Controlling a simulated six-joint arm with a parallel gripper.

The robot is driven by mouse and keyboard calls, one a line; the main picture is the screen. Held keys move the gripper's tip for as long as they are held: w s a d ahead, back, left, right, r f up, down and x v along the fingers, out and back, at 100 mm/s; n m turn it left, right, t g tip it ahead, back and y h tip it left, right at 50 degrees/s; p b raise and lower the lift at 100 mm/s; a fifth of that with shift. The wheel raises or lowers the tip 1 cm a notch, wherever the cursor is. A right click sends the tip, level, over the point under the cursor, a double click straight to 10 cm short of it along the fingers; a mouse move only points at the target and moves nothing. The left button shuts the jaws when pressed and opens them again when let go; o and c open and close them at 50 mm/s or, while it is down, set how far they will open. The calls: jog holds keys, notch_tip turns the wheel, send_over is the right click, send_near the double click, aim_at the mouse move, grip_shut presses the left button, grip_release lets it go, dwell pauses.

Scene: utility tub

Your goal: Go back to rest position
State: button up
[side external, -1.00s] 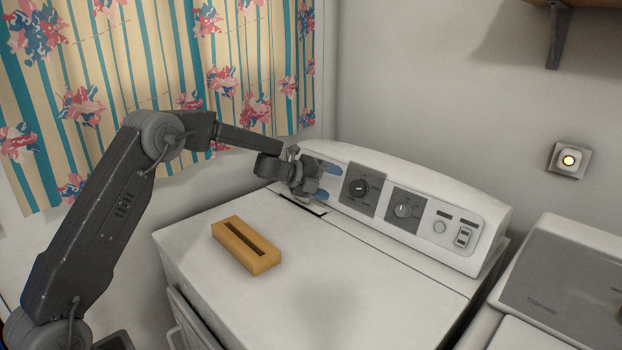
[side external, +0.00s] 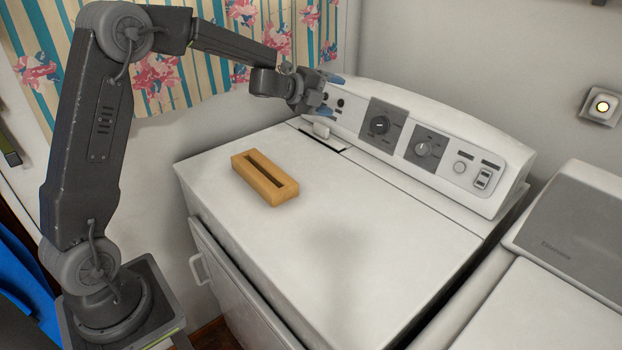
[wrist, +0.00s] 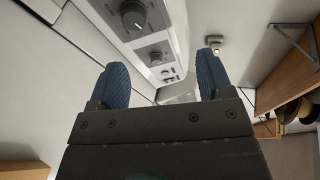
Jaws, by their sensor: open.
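My gripper (side external: 328,94) is open and empty, its two blue fingers spread apart. In the side external view it hangs in the air at the left end of the white machine's control panel (side external: 440,150). In the wrist view the blue fingertips of my gripper (wrist: 165,75) frame part of the panel and its knobs, with nothing between them. A small pale piece (side external: 321,130) stands over a dark slot in the machine top, just below the gripper and apart from it.
A floral curtain (side external: 160,85) hangs behind my arm. A second white appliance (side external: 570,260) stands at the right. The wrist view shows a wall bracket and wooden shelf (wrist: 290,70).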

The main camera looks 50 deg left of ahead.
jog(key=s+d+r+n+y, duration=0.3)
jog(key=s+r+n+y, duration=0.4)
jog(key=s+n, duration=0.5)
jog(key=s+d+f+n+g+h, duration=0.1)
jog(key=s+d+f+n+g, duration=0.1)
jog(key=s, duration=0.6)
jog(key=s+d+f+n+g+h, duration=0.1)
jog(key=s+d+f+n+g, duration=0.1)
jog(key=s, duration=0.7)
jog(key=s+d+f+n+g+h, duration=0.1)
jog(key=s+d+n+g, duration=0.3)
jog(key=s, duration=0.4)
jog(key=d+f+n, duration=0.1)
jog(key=d, duration=0.1)
jog(key=shift+s+d+n+h, duration=0.3)
jog(key=shift+s, duration=0.05)
